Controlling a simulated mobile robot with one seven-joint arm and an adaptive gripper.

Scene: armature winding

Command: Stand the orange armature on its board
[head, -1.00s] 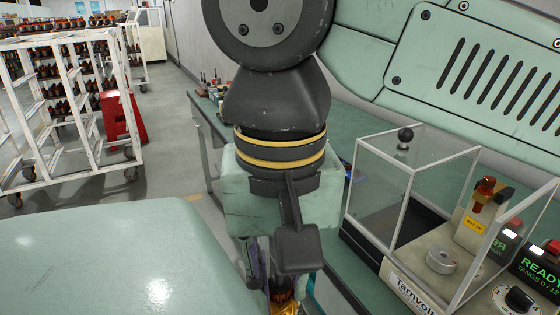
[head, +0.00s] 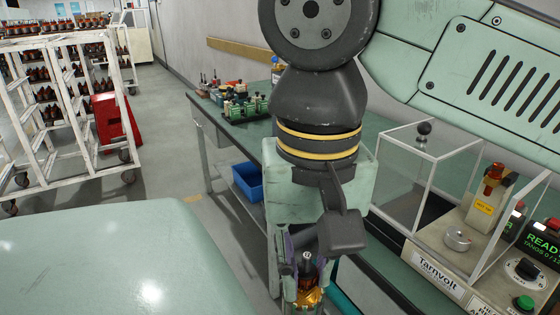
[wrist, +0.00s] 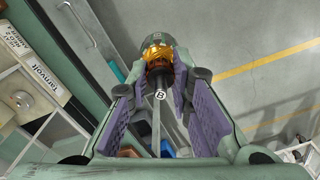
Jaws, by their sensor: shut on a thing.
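My gripper (head: 306,283) hangs low, in front of the bench's edge, and is shut on the orange armature. The armature (head: 309,298) shows orange-gold windings and a dark upper part with a pale shaft tip; the picture's bottom edge cuts it off. In the wrist view, the armature's orange windings (wrist: 157,73) show between the purple pads of my gripper (wrist: 160,85), with its shaft end marked B towards the camera. I cannot pick out the armature's board for certain.
A green rack with small upright parts (head: 245,106) stands on the bench's far end. The Tarnvolt machine (head: 440,280) with a clear guard stands at right. White racks (head: 60,110) stand at left.

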